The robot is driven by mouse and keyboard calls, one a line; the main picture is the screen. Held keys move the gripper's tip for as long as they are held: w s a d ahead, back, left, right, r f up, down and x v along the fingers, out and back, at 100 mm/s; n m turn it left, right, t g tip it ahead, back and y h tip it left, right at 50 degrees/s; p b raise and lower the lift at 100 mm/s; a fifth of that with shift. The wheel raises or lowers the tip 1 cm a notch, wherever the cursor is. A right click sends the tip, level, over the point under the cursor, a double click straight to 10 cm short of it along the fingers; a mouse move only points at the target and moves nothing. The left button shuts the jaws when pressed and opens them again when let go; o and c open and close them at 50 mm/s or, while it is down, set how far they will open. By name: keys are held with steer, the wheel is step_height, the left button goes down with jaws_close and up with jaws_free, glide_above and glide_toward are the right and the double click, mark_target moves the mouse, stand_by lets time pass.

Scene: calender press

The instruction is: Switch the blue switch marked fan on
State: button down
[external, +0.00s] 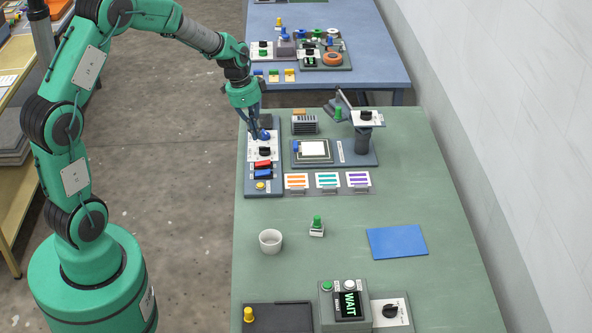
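The control panel (249,183) is a dark blue-grey box at the left edge of the green table. It carries a white plate with a black knob (265,151), a blue knob or lever (264,135), a red rocker switch (262,164), a blue rocker switch (263,174) and a yellow button (261,186). The labels are too small to read, so I cannot tell which blue control is marked fan. My gripper (257,133) points down over the far end of the panel, close to the blue knob. I cannot tell whether it touches, or whether its fingers are closed.
Right of the panel are a tray with a white pad (313,149) and a stand (365,140). Colour-striped cards (327,181) lie nearer. A white cup (270,241), a green-topped piece (317,226) and a blue sheet (397,242) lie in front. The table's right side is mostly clear.

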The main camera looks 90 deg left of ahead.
mark_target(269, 173)
stand_by(0.3)
steer(key=b+x, duration=0.2)
steer(key=x, duration=1.2)
steer(key=shift+w+p, duration=0.1)
steer(key=shift+p, duration=0.25)
steer(key=shift+w+f+g+p, duration=0.2)
steer(key=shift+g+p, duration=0.2)
steer(key=shift+p, duration=0.3)
steer(key=shift+w+f+g+p, duration=0.2)
steer(key=shift+g+p, duration=0.3)
steer(key=shift+p, duration=0.35)
steer(key=shift+f, duration=0.2)
steer(key=shift+s, duration=0.15)
